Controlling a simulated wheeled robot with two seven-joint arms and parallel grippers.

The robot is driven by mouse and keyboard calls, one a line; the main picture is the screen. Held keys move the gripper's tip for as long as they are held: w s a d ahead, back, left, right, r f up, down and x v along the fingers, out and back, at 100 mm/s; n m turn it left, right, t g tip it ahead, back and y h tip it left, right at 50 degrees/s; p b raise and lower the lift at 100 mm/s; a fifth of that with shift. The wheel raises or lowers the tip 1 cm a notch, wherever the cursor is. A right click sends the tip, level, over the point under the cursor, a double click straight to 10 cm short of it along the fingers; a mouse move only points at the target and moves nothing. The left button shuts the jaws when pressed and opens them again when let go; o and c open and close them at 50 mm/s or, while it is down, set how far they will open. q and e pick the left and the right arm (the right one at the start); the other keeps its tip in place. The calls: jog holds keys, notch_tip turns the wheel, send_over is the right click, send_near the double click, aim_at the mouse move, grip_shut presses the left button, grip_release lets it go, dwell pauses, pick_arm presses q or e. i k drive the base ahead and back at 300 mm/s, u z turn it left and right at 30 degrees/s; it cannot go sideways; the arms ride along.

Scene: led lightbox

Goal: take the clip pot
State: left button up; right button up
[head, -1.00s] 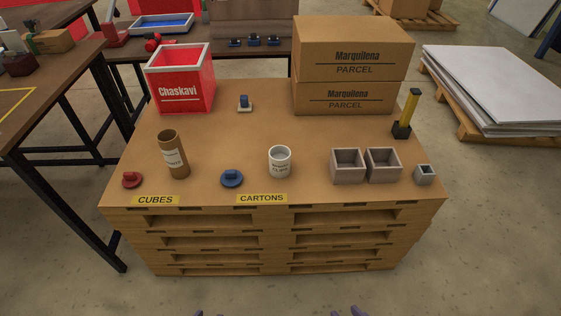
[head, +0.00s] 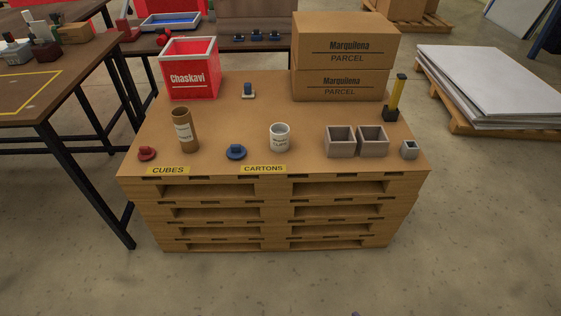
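A white round pot (head: 279,136) with dark print on its side stands upright near the front of the cardboard-topped pallet stack (head: 330,105). The print is too small to read, so I cannot confirm that it is the clip pot. It stands behind the yellow CARTONS label (head: 263,169). A brown cardboard tube (head: 184,130) with a white label stands to its left. Neither of my grippers shows clearly; only a tiny purple speck is at the bottom edge, too small to identify.
A blue knobbed disc (head: 236,152) lies left of the pot, a red one (head: 147,153) farther left. Grey open boxes (head: 340,142) stand to its right. A red Chaskavi bin (head: 189,77) and stacked parcels (head: 343,84) stand behind. The floor in front is clear.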

aim_at(279, 132)
jog(key=z, duration=0.1)
jog(key=k, duration=0.55)
jog(key=u, duration=1.45)
jog(key=i, duration=1.8)
jog(key=z, duration=1.05)
jog(key=i, duration=0.45)
jog(key=z, duration=0.45)
